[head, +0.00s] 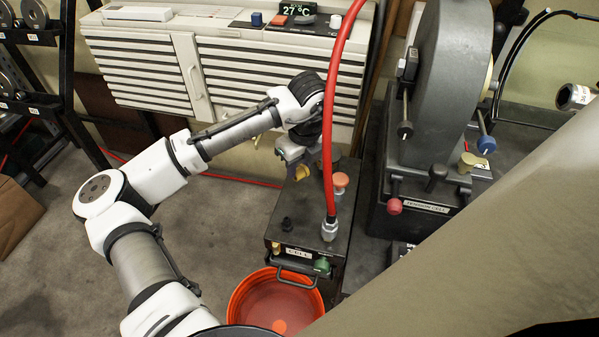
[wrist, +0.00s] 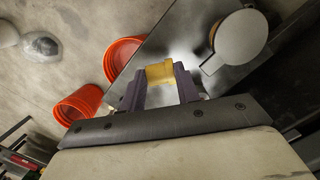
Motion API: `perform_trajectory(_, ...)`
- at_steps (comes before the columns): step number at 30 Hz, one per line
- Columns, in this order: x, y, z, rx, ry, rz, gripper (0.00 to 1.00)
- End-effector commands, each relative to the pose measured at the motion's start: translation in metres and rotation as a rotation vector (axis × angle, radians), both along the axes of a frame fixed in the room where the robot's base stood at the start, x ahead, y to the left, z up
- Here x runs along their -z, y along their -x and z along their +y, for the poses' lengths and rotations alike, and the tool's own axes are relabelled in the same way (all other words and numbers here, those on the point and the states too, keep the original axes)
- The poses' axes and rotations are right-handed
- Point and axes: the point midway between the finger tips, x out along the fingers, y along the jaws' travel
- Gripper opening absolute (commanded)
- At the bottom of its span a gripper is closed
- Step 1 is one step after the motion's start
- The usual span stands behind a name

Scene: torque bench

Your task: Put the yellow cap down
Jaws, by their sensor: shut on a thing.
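The yellow cap (head: 303,172) is a small piece at the tip of my gripper (head: 291,160) in the head view. In the wrist view the yellow cap (wrist: 159,72) sits between the two dark fingers of my gripper (wrist: 159,84), which are shut on it. The cap is at the back left edge of the top of a dark box (head: 308,222). I cannot tell whether the cap touches the box. The dark box top (wrist: 180,45) also shows behind the cap in the wrist view.
A red hose (head: 329,130) rises from the box top, right of my gripper. An orange bucket (head: 262,300) is in front. A grey machine (head: 442,90) stands right; a slatted cabinet (head: 270,75) is behind.

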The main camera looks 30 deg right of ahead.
Motion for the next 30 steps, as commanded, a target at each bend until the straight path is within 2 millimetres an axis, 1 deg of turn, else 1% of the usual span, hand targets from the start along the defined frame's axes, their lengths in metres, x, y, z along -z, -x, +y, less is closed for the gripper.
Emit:
perform_trajectory(5,0.013,0.000,0.000,0.000,-0.001,0.001,0.07)
perform_trajectory(9,0.033,0.001,0.000,0.000,-0.001,0.002,0.07)
perform_trajectory(12,0.041,0.001,0.000,0.001,-0.001,0.001,0.07)
perform_trajectory(19,0.042,0.000,0.000,0.001,0.000,0.000,0.07)
perform_trajectory(22,0.046,0.001,0.000,0.001,0.000,0.001,0.07)
perform_trajectory(23,0.045,0.000,0.000,0.001,0.000,0.001,0.34)
perform_trajectory(27,0.045,0.000,0.000,0.001,0.000,0.000,0.52)
perform_trajectory(30,0.045,0.000,0.000,0.001,0.000,0.000,0.53)
